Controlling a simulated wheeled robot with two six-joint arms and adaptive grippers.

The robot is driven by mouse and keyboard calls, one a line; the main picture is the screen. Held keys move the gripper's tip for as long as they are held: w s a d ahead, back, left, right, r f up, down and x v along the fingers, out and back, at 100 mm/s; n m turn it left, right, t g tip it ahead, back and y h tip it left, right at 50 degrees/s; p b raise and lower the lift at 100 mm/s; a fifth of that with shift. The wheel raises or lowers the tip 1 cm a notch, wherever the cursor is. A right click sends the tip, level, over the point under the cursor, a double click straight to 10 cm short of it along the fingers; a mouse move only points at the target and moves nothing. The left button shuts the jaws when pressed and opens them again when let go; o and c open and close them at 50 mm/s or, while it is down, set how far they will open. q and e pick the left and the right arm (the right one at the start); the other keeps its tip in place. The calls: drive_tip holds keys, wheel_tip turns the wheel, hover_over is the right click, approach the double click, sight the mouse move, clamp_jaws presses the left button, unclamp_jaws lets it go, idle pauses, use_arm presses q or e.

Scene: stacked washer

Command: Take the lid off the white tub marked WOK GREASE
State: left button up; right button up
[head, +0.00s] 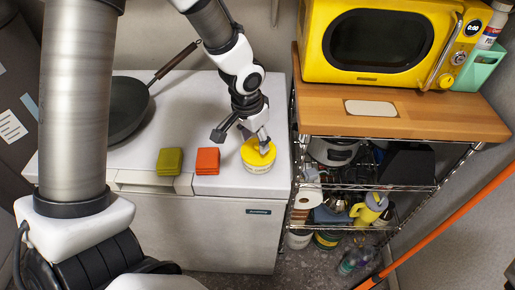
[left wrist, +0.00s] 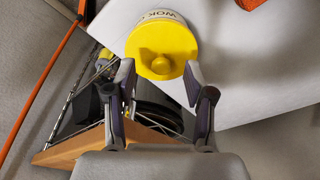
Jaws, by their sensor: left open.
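The white tub (head: 258,168) stands on the right end of the white worktop, with its yellow lid (head: 257,152) on. In the left wrist view the lid (left wrist: 150,38) is round with a raised knob (left wrist: 160,66), and "WOK" shows on the tub's label (left wrist: 160,16); the rest of the marking is not readable. My left gripper (head: 243,141) is open over the tub. In the left wrist view the left gripper (left wrist: 158,76) has its fingertips spread either side of the knob, with no visible grip on it. One finger covers part of the lid in the head view. My right gripper is not in view.
A dark wok (head: 125,108) is further left. A wire rack with a wooden top (head: 400,118) and a yellow microwave (head: 380,40) stands right, beyond the worktop's edge.

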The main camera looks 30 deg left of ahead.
sight(250, 152)
use_arm(q)
drive_tip(key=w+f, duration=0.1)
drive_tip(key=f, duration=0.2)
drive_tip(key=shift+w, duration=0.35)
drive_tip(key=shift+w+f, duration=0.1)
drive_tip(key=shift+w, duration=0.1)
drive_tip(key=shift+s, duration=0.15)
drive_tip(key=shift+s+r, duration=0.25)
drive_tip(key=c, duration=0.4)
drive_tip(key=shift+s+r, duration=0.1)
clamp_jaws()
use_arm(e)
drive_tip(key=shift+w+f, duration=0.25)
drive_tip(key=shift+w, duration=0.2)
